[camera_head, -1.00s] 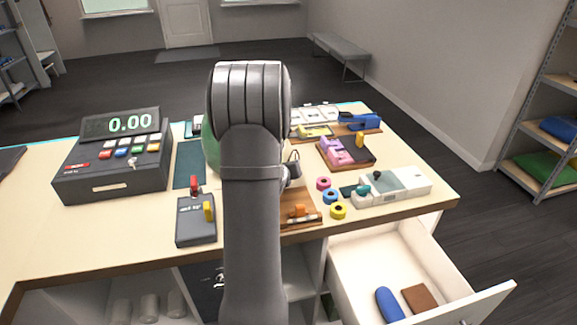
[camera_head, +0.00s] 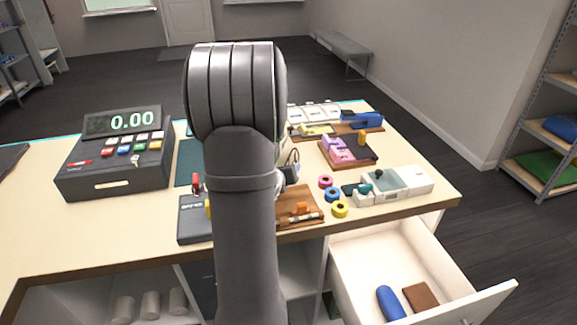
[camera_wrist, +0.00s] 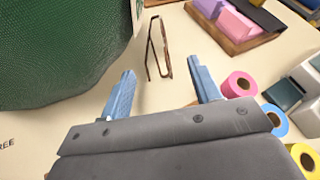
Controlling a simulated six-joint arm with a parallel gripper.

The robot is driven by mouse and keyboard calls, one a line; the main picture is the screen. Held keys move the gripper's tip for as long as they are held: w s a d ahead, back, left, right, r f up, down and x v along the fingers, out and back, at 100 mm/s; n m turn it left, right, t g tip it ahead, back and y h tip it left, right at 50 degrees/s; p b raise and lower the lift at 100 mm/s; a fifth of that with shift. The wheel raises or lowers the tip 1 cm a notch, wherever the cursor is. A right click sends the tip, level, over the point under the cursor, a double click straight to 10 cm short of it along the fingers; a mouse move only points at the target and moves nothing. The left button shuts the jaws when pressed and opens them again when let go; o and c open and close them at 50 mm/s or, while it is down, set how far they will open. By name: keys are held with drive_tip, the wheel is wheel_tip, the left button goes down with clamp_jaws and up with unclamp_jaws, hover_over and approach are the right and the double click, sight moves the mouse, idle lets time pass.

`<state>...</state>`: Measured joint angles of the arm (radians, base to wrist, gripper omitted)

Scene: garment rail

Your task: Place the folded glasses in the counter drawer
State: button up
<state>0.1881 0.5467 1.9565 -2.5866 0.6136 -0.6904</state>
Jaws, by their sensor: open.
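The folded glasses (camera_wrist: 151,50), a thin brown frame, stand on the pale counter in the wrist view, just beyond my fingertips and beside a green textured object. My gripper (camera_wrist: 163,77) is open and empty, its two blue fingers apart, with the glasses ahead of the gap between them. In the head view my arm hides most of the gripper. The counter drawer (camera_head: 445,268) is pulled out at the lower right. It holds a blue oblong case and a brown flat item, with bare floor behind them.
The green object (camera_wrist: 60,45) stands close on the left of the glasses. Tape rolls (camera_head: 332,195) and a white device (camera_head: 405,182) lie near the counter's right front. A pink-topped tray (camera_head: 348,153) is behind. A cash register (camera_head: 115,160) stands left.

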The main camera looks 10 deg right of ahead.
drive_tip(key=v, duration=0.4)
drive_tip(key=shift+s+a+r, duration=0.1)
drive_tip(key=shift+s+a, duration=0.15)
drive_tip(key=shift+s, duration=0.1)
drive_tip(key=shift+c, duration=1.1)
drive_tip(key=shift+r, duration=0.1)
